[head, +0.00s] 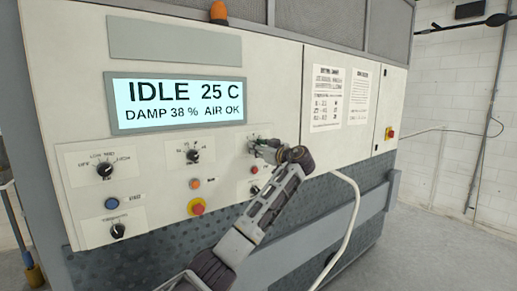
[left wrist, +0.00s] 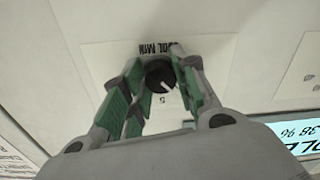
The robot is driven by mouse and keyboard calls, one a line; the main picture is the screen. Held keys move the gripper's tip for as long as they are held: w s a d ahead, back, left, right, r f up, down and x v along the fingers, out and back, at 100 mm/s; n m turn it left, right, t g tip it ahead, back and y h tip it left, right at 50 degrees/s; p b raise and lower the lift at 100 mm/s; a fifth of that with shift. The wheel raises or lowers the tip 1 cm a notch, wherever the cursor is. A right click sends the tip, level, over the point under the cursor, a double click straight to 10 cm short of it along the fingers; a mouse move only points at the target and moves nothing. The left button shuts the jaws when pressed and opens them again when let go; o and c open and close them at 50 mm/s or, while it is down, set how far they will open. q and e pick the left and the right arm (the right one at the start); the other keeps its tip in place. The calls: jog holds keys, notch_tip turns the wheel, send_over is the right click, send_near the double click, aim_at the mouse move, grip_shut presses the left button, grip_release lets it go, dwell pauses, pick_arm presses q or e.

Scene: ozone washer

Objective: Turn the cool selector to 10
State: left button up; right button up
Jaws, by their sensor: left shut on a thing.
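The cool selector is a black round knob (left wrist: 157,76) on a white label plate, seen between my fingers in the left wrist view. The plate's lettering reads COOL MIN and appears upside down there. A 5 is printed just below the knob in that view, and the knob's white pointer line slants to the lower right, beside the 5. My left gripper (left wrist: 158,64) is shut on the knob, with a green-padded finger on each side. In the head view my left gripper (head: 263,146) is at the panel and mostly hides the knob. My right gripper is not in view.
The display (head: 180,102) reads IDLE, 25 C, DAMP 38 %, AIR OK. Other black selectors (head: 104,170) and (head: 193,156) sit to the left. Below are a red button (head: 197,207) and an orange one (head: 195,184). A white hose (head: 352,215) hangs at right.

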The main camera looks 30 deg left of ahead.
pick_arm(q)
jog(key=shift+m, duration=0.5)
jog(key=shift+s+m+p, duration=0.1)
jog(key=shift+m+p, duration=0.45)
jog(key=shift+m, duration=6.95)
jog(key=o, duration=1)
jog(key=shift+d, duration=0.1)
